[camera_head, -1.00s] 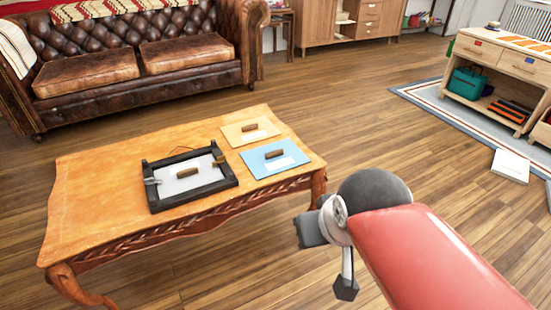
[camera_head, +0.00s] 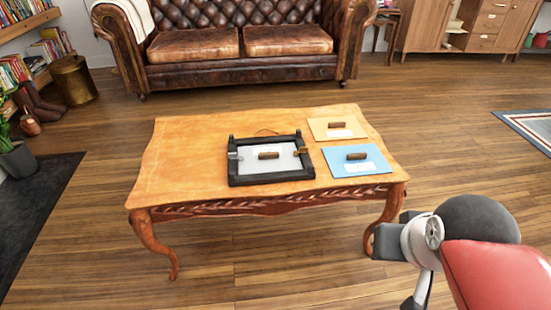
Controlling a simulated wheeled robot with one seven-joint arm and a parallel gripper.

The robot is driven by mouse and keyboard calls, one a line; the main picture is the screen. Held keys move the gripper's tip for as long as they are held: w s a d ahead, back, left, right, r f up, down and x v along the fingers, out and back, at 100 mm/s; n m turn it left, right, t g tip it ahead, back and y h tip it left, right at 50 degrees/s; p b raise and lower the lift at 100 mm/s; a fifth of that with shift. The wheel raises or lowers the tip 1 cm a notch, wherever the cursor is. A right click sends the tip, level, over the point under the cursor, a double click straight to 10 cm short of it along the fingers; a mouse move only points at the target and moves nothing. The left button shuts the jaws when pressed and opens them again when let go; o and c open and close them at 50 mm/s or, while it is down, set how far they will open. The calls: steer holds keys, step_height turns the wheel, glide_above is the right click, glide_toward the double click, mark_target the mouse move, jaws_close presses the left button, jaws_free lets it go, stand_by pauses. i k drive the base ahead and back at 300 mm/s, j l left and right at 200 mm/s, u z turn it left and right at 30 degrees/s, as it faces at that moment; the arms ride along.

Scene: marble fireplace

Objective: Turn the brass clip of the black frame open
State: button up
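The black frame (camera_head: 271,178) lies flat on the wooden coffee table, near its front right part. A pale panel (camera_head: 252,166) with a brown handle (camera_head: 268,155) fills its inside. A small brass clip (camera_head: 301,150) sits on the frame's right side. A silvery clip (camera_head: 234,155) sits on its left side. The exact angle of each clip is too small to tell. My red and grey arm shows at the lower right, in front of the table and apart from the frame. I cannot make out my gripper's fingers.
The coffee table (camera_head: 188,145) has free room at its left. A blue board (camera_head: 377,163) and a tan board (camera_head: 319,128), each with a handle, lie right of the frame. A leather sofa (camera_head: 190,77) stands behind. The floor in front is clear.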

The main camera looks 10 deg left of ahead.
mark_target(303, 149)
steer(key=i+j, duration=0.4)
steer(key=i+j+z, duration=0.1)
steer(key=i+j, duration=0.3)
steer(key=j, duration=0.15)
